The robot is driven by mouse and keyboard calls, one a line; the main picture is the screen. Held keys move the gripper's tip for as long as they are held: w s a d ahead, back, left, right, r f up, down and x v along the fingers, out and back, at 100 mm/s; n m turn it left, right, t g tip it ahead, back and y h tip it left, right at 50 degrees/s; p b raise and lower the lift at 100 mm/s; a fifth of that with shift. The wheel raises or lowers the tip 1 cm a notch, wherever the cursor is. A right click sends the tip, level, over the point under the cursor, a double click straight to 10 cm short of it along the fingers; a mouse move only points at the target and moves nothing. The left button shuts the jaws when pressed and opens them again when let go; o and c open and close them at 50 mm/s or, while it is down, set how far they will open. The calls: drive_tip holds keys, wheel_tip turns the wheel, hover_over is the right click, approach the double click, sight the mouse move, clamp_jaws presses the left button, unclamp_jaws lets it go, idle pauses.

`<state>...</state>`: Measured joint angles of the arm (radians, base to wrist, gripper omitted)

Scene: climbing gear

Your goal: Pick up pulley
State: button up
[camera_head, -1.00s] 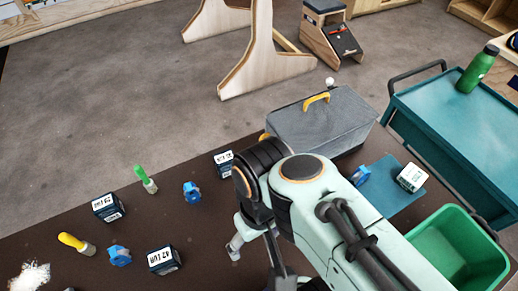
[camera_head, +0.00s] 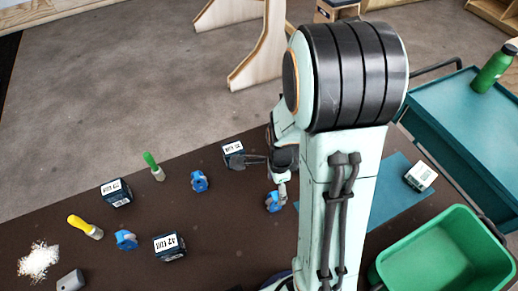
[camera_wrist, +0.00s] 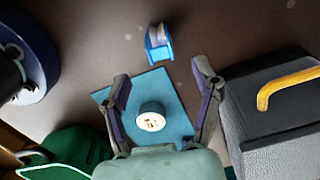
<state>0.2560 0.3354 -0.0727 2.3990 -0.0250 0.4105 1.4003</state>
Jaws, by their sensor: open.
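Blue pulleys lie on the dark table. In the head view one (camera_head: 276,200) is close to my gripper (camera_head: 264,174), one (camera_head: 199,181) lies farther left, and another (camera_head: 126,240) lies at the lower left. In the wrist view a blue pulley with a pale wheel (camera_wrist: 158,45) lies just beyond my fingertips, a little above them in the picture. My gripper (camera_wrist: 162,78) is open, its fingers spread wide and nothing between them. My arm hides part of the table and gripper in the head view.
A teal mat (camera_wrist: 178,103) carries a white labelled item (camera_wrist: 151,121). A grey toolbox (camera_wrist: 285,110) with a yellow handle stands close to one finger. A green bin (camera_head: 445,250) is at right. Dark labelled boxes (camera_head: 117,192) and brushes (camera_head: 86,227) lie at left.

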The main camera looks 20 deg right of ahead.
sight(275, 196)
wheel_tip(275, 196, down, 6)
drive_tip(key=shift+f, duration=0.1)
clamp_jaws()
idle(0.4)
